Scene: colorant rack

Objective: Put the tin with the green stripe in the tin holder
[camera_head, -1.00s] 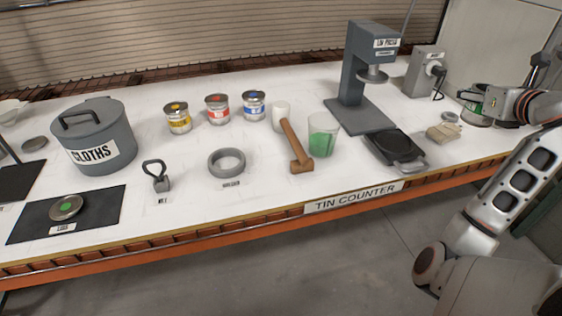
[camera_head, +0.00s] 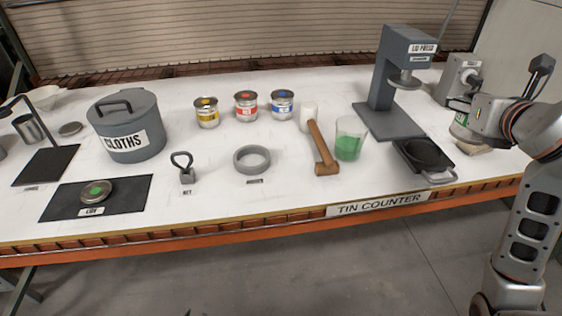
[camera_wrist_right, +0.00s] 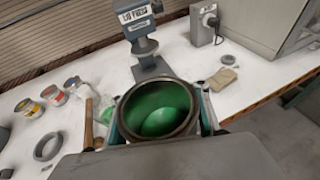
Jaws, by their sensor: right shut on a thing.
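My right gripper (camera_head: 464,116) is shut on the tin with the green stripe (camera_head: 461,129) and holds it above the right end of the counter. In the right wrist view the tin (camera_wrist_right: 157,112) is open-topped, with green inside, between the fingers of my right gripper (camera_wrist_right: 162,124). A thick grey ring (camera_head: 252,160), apparently the tin holder, lies empty on the counter. Its label is too small to read surely. It is well to the left of the held tin. My left gripper is out of view.
A mallet (camera_head: 322,150), a cup of green (camera_head: 350,140), a flat black-topped device (camera_head: 424,157) and the lid press (camera_head: 385,85) stand between tin and ring. Three tins, including a red-striped one (camera_head: 246,106), stand behind the ring. A lid (camera_head: 96,191) lies on the dark mat.

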